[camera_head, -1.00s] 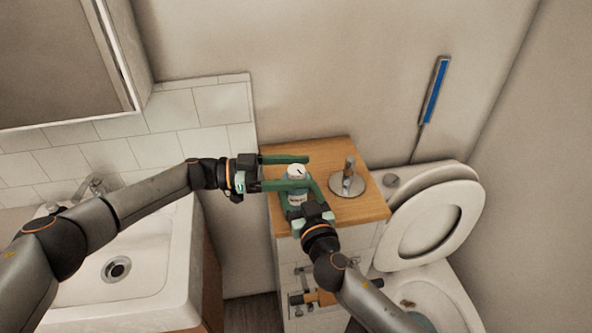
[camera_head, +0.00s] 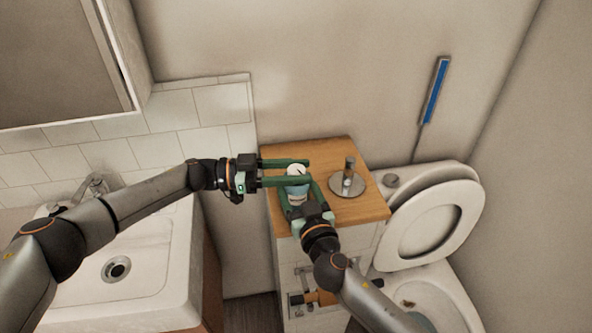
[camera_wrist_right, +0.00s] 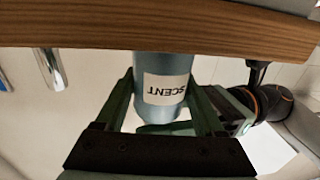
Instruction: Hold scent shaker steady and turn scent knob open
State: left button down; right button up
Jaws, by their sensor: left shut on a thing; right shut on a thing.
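The scent shaker (camera_head: 297,192) stands upright on the wooden top, a pale blue-grey container with a white cap-like knob (camera_head: 297,171) bearing a dark mark. In the right wrist view the shaker (camera_wrist_right: 163,68) shows a white label reading SCENT, upside down. My left gripper (camera_head: 308,171) reaches in from the left, its green fingers shut on the knob from both sides. My right gripper (camera_head: 298,188) comes from the front and is shut on the shaker's body below. The fingers hide parts of the shaker and knob.
A metal dispenser-like item on a round plate (camera_head: 347,184) stands just right of the shaker on the wooden cabinet top (camera_head: 358,209). A toilet (camera_head: 434,222) is at the right, a sink (camera_head: 116,268) at the left. A wall stands behind.

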pick_arm(q)
jog(key=shift+f+n+t, duration=0.1)
jog(key=shift+n+t, duration=0.2)
jog(key=shift+t, duration=0.1)
jog(key=n+t+y, duration=0.1)
jog(key=n+t, duration=0.1)
jog(key=t, duration=0.1)
jog(key=n+t+y, duration=0.1)
jog(key=n+t, duration=0.1)
jog(key=t, duration=0.1)
jog(key=shift+s+d, duration=0.15)
jog(key=shift+s, duration=0.05)
jog(key=n+t+y, duration=0.3)
jog(key=t, duration=0.2)
jog(key=shift+d+n, duration=0.15)
jog(key=shift+n, duration=0.25)
jog(key=shift+r+n+t+y, duration=0.15)
jog(key=shift+n+t+y, duration=0.55)
jog(key=shift+y, duration=0.2)
jog(key=shift+r+n+t+y, duration=0.1)
jog(key=shift+n+t+y, duration=0.6)
jog(key=shift+y, duration=0.2)
jog(key=shift+w, duration=0.1)
jog(key=shift+a+n+y, duration=0.2)
jog(key=shift+n+y, duration=0.2)
jog(key=shift+y, duration=0.2)
jog(key=shift+c, duration=1.9)
grip_release()
jog(key=shift+f, duration=0.1)
